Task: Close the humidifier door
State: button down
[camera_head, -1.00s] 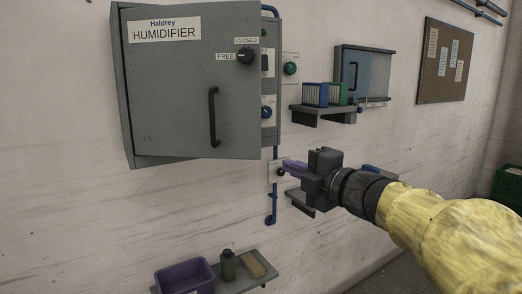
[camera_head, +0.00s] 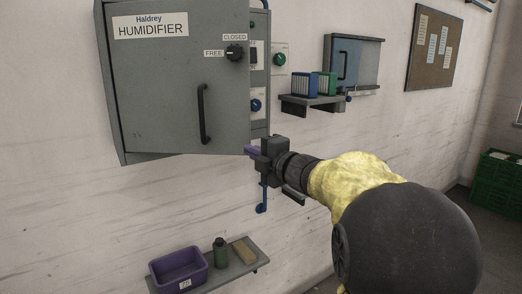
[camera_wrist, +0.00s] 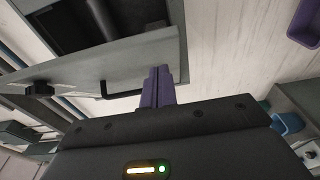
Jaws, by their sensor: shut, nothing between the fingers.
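The grey humidifier door (camera_head: 165,90) stands ajar, its right edge away from the cabinet (camera_head: 259,60). It bears a black vertical handle (camera_head: 204,115) and a black knob (camera_head: 234,52) between FREE and CLOSED labels. In the wrist view the door (camera_wrist: 80,72) crosses the upper left, with its handle (camera_wrist: 120,92) and the dark cabinet inside (camera_wrist: 90,25) beyond it. My gripper (camera_head: 250,150) is at the door's lower right corner; its purple fingers (camera_wrist: 157,85) are shut and empty. They overlap the door edge in the wrist view; I cannot tell whether they touch.
A low shelf (camera_head: 240,268) below holds a purple bin (camera_head: 180,270), a dark green bottle (camera_head: 220,253) and a tan block (camera_head: 244,250). To the right, a wall shelf (camera_head: 312,103) carries blue and green binders. A blue pipe (camera_head: 263,197) runs down behind my gripper.

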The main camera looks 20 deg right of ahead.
jog(key=shift+w+d+p, duration=0.25)
jog(key=shift+w, duration=0.4)
jog(key=shift+w+d+p, duration=0.25)
jog(key=shift+w, duration=0.35)
